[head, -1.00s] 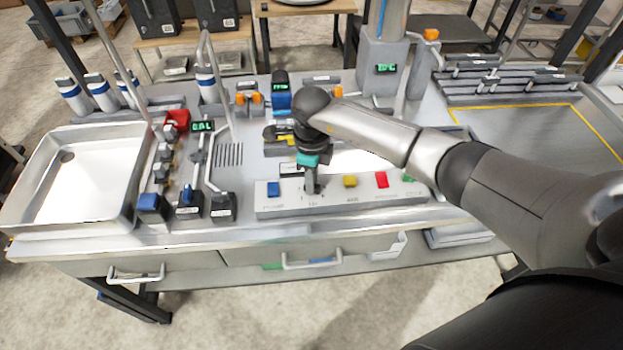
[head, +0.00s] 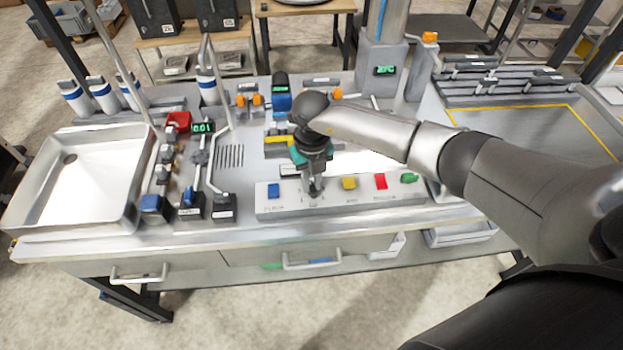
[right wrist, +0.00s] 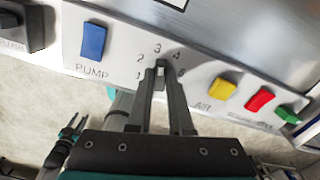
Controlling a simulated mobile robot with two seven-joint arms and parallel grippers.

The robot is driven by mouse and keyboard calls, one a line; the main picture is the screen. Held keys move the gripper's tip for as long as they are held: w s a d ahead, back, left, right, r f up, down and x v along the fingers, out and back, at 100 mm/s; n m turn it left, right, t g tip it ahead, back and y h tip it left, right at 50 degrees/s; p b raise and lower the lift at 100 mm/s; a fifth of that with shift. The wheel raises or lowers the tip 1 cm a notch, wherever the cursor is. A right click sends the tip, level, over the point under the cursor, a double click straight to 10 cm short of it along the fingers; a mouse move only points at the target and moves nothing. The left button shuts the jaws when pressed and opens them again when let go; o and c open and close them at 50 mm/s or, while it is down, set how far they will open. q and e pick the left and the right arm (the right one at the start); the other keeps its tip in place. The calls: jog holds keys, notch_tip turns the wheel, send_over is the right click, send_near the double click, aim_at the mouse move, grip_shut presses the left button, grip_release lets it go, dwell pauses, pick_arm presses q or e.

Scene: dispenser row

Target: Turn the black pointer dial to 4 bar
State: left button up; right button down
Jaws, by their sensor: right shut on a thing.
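The black pointer dial (right wrist: 161,67) sits on the pale sloped panel (right wrist: 115,50) between the PUMP and AIR labels. My right gripper (right wrist: 160,74) is shut on the dial, a finger on each side. In the head view my right gripper (head: 315,188) reaches down to the panel and hides most of the dial. A dark pronged part with teal, possibly my left gripper (right wrist: 72,127), shows low in the right wrist view; its jaws are unclear.
A blue button (right wrist: 93,41) is left of the dial; yellow (right wrist: 222,93), red (right wrist: 260,99) and green (right wrist: 288,115) buttons are to its right. A metal sink (head: 70,215) is at the left. A small green display (head: 203,127) stands behind the pipes.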

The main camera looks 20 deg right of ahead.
aim_at(312, 186)
jog(key=m+p, duration=0.1)
jog(key=m, duration=0.2)
jog(key=shift+r+m, duration=0.1)
jog(key=shift+m, duration=0.2)
jog(key=shift+m+p, duration=0.7)
jog(key=shift+m, duration=1.3)
jog(key=c, duration=0.8)
grip_release()
notch_tip(312, 186, up, 15)
jog(key=shift+r, duration=0.1)
